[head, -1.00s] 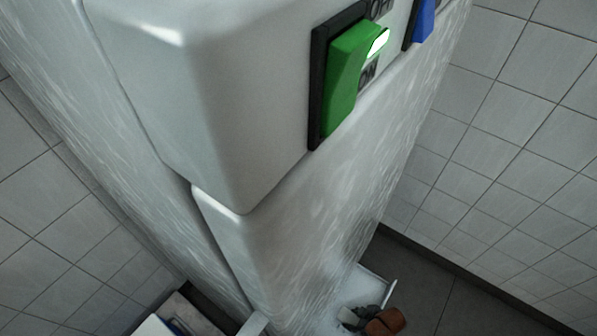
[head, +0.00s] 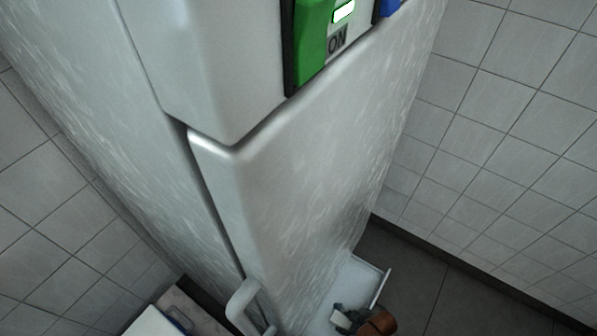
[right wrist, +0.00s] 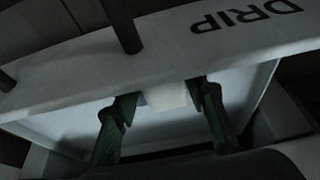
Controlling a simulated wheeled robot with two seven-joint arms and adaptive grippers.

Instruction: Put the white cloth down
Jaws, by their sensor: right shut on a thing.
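A small white thing, which looks like the white cloth (right wrist: 168,96), sits between the two dark green fingers of my right gripper (right wrist: 163,92) in the right wrist view. The fingers are shut on it. Only a small part of it shows, and the light is dim. In the head view my right gripper (head: 350,318) is small at the bottom edge, low beside the tall white machine (head: 290,200). A pale patch shows at it, but I cannot tell whether that is the cloth. My left gripper is out of view.
The machine carries a green switch (head: 311,40) marked ON, a blue switch (head: 388,6) and a white handle (head: 240,302). In the right wrist view a pale panel (right wrist: 165,48) lettered DRIP crosses close above the fingers. Tiled walls (head: 500,130) stand on both sides.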

